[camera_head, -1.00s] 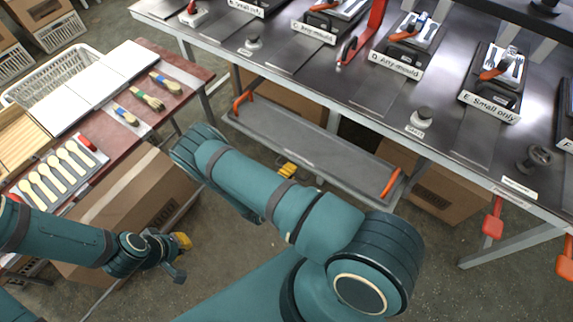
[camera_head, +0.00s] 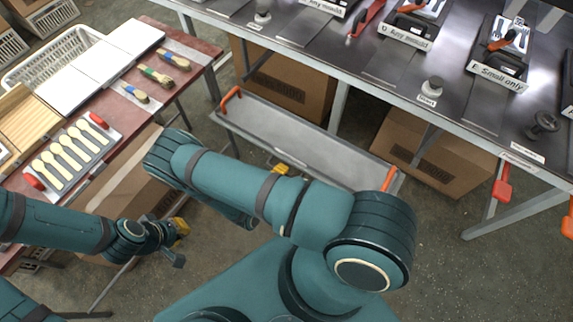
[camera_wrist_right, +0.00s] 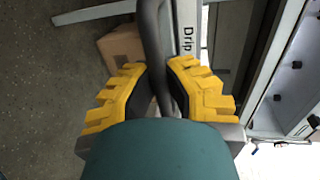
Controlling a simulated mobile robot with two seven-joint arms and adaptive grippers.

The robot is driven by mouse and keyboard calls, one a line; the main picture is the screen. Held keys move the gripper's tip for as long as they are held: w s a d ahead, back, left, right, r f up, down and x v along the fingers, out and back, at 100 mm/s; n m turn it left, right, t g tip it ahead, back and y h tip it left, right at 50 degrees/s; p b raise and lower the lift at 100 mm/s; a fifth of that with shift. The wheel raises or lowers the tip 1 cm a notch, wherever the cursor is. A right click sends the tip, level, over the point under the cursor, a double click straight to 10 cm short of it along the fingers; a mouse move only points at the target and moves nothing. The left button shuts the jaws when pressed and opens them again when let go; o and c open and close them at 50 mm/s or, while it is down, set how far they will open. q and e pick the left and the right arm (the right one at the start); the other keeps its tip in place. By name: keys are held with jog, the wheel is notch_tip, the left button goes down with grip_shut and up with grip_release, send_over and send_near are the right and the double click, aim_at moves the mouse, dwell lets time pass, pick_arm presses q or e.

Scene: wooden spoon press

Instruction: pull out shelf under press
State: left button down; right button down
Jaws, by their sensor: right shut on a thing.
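The shelf (camera_head: 300,135) is a long grey tray with orange handles at both ends. It sticks out from under the press table (camera_head: 440,115). My right gripper (camera_head: 281,169) is at the middle of the shelf's near long edge, partly hidden by my right arm. In the right wrist view, my right gripper's yellow fingers (camera_wrist_right: 163,95) are shut on a dark shelf handle (camera_wrist_right: 152,45), beside a panel lettered "Drip" (camera_wrist_right: 188,30). My left gripper (camera_head: 178,242) is low at the left, away from the shelf; its opening is unclear.
A side table (camera_head: 190,88) at the left holds a tray of wooden spoons (camera_head: 70,150), brushes and white boards. Cardboard boxes (camera_head: 290,80) stand under the press table. Open floor (camera_head: 450,260) lies at the lower right.

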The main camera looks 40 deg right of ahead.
jog(key=shift+v, duration=0.8)
jog(key=shift+a+f, duration=0.1)
jog(key=shift+f, duration=0.1)
jog(key=c, duration=1)
grip_release()
jog(key=v, duration=0.7)
jog(key=shift+a, duration=0.2)
jog(key=shift+s+r, duration=0.1)
jog(key=shift+s, duration=0.05)
